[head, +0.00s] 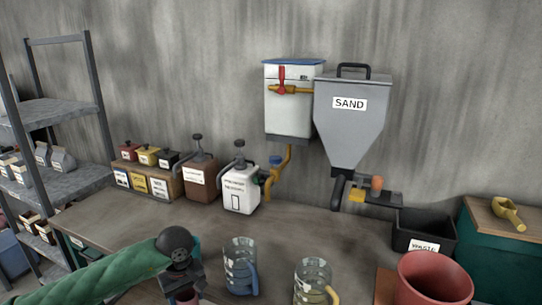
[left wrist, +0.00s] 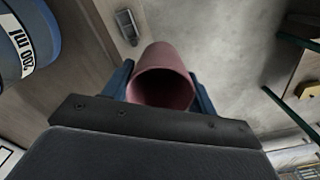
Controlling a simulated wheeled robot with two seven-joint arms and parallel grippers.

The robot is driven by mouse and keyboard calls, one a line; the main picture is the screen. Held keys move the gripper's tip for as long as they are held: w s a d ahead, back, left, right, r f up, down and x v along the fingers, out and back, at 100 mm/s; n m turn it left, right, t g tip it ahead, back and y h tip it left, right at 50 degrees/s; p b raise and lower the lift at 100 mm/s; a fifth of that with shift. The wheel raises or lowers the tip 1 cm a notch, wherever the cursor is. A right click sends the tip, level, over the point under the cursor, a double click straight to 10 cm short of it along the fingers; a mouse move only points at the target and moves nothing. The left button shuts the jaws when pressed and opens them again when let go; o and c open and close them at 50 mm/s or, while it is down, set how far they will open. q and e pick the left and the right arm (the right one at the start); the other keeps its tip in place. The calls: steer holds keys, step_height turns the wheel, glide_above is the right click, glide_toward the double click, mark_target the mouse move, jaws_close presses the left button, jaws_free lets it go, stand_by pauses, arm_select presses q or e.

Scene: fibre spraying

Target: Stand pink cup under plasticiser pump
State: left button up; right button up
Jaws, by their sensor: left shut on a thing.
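The pink cup (left wrist: 163,62) is held between the two blue fingers of my left gripper (left wrist: 160,88) in the left wrist view, its open mouth showing. In the head view, my left gripper (head: 186,287) is low, left of centre, over the front of the bench; a bit of the pink cup (head: 186,297) shows at the bottom edge. Two pump bottles stand at the back of the bench: a brown one (head: 200,184) and a white one (head: 239,191). Their labels are too small to read, so I cannot tell which holds plasticiser. My right gripper is out of view.
Two clear measuring jugs, one blue-handled (head: 240,268) and one yellow-handled (head: 312,282), stand right of my left gripper. A red bucket (head: 435,280) and black bin (head: 424,232) are at right. A sand hopper (head: 352,118) hangs on the wall. Bench between gripper and bottles looks clear.

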arm_select(q)
steer(key=m, duration=0.2)
steer(key=d+f+m, duration=0.1)
steer(key=shift+s+m, duration=0.25)
steer(key=shift+m, duration=0.05)
steer(key=m, duration=0.2)
steer(key=d+f+m, duration=0.1)
steer(key=m, duration=0.1)
steer(key=shift+s+d+f, duration=0.1)
steer(key=shift+s, duration=0.1)
steer(key=shift+f, duration=0.15)
